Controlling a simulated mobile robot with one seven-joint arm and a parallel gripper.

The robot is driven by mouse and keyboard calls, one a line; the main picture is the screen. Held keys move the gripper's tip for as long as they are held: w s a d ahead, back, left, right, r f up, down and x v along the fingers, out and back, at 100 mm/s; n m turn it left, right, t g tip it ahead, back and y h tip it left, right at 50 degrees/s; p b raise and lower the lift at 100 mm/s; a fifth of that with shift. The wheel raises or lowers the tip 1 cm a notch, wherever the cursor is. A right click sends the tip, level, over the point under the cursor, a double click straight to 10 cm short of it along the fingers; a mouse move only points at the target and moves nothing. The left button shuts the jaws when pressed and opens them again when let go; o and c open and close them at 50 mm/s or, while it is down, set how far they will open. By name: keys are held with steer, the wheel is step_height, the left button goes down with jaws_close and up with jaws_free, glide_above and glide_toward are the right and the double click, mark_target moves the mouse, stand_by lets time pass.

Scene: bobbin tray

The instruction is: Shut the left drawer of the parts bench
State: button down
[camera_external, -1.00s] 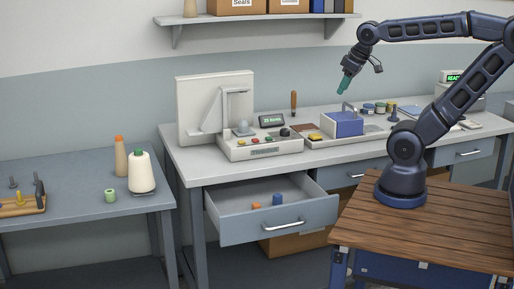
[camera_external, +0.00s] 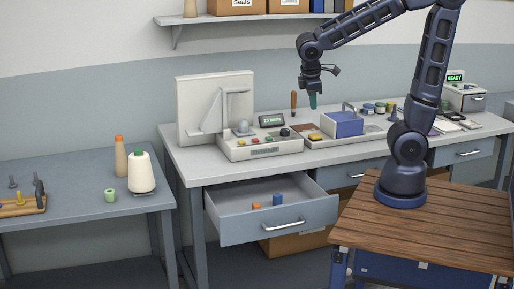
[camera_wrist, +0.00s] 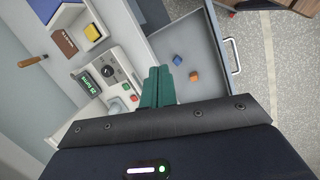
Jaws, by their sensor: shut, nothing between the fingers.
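The left drawer (camera_external: 240,229) of the parts bench is pulled out, its grey front and bar handle (camera_external: 284,225) facing the room. An orange block (camera_external: 256,206) and a blue block (camera_external: 278,199) lie inside it. In the wrist view the drawer's open inside shows right of centre, with the orange block (camera_wrist: 194,76), the blue block (camera_wrist: 177,60) and the handle (camera_wrist: 233,55). My gripper (camera_external: 313,102) points down above the bench top, behind and above the drawer, touching nothing. Its green fingers are together and empty; they also show in the wrist view (camera_wrist: 158,86).
The bench top (camera_external: 200,165) carries a control box (camera_external: 262,148) with buttons, an upright orange-handled tool (camera_external: 293,102) and a blue bin (camera_external: 349,125) near my gripper. A cardboard box (camera_external: 290,244) stands beneath the drawer. Floor in front of the drawer is clear.

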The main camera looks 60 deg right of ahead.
steer(key=w+a+f+n+t+h, duration=0.1)
steer(key=w+a+f+n+h, duration=0.35)
steer(key=a+f, duration=0.45)
steer(key=w+a+f+n+t+h, duration=0.1)
steer(key=w+a+f+n+h, duration=0.25)
steer(key=a+f+n, duration=0.55)
steer(key=s+a+f+n+t+h, duration=0.25)
steer(key=a+f+t, duration=0.25)
steer(key=a+f, duration=0.6)
steer(key=n+t, duration=0.5)
steer(key=t, duration=0.1)
glide_toward(251, 229)
steer(key=shift+y, duration=0.45)
steer(key=x, duration=0.6)
steer(key=shift+w+d+r, duration=0.15)
steer(key=shift+d+r, duration=0.2)
steer(key=shift+d, duration=0.05)
